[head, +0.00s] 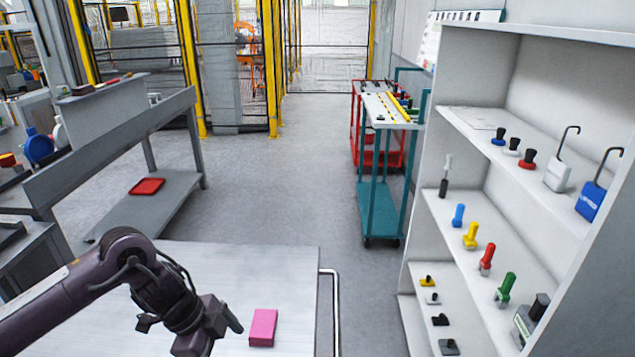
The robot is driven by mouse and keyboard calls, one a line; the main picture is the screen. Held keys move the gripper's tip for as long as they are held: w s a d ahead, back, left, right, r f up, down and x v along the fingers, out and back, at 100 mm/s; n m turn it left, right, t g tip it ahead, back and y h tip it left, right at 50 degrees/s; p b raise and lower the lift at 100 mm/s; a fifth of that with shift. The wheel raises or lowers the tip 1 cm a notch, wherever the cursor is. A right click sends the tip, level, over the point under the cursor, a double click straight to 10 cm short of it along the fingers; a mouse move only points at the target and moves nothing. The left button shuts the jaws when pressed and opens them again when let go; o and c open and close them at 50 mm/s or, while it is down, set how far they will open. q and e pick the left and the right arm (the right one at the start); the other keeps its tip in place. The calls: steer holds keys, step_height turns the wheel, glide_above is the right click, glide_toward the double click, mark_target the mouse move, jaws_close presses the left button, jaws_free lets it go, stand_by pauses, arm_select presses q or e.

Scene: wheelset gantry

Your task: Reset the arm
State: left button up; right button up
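My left arm comes in from the lower left over a light grey table. Its dark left gripper (219,335) hangs over the table near the bottom edge of the head view. Its two fingers look spread apart, with nothing seen between them. A pink block (263,327) lies on the table just right of the gripper, apart from it. My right arm and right gripper are not in view.
The table (290,262) has a metal rail (336,300) on its right side. A white shelf unit (412,262) with padlocks and coloured parts stands at right. A teal cart (378,212) and a red cart stand behind. A grey bench (180,190) holds a red tray (147,186). The floor between is clear.

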arm_select(q)
steer(key=d+r+n+t+h, duration=0.1)
steer(key=d+n+t+h, duration=0.4)
steer(key=d, duration=1.3)
steer(key=s+a+f+n+g+y, duration=0.1)
steer(key=s+a+f+n+y, duration=0.2)
steer(key=s+a+n+y, duration=0.5)
steer(key=s+a+f+n+g+y, duration=0.15)
steer(key=s+a+f+n, duration=0.35)
steer(key=a, duration=0.8)
steer(key=s+f+m, duration=0.1)
steer(key=s+f, duration=0.2)
steer(key=f, duration=2.6)
steer(key=s+a+f+g, duration=0.1)
steer(key=s+a+f, duration=0.1)
steer(key=s+f, duration=1.5)
steer(key=shift+s+a+f+m+g+b, duration=0.3)
steer(key=shift+s+a+f+g+b, duration=0.1)
steer(key=shift+s, duration=0.85)
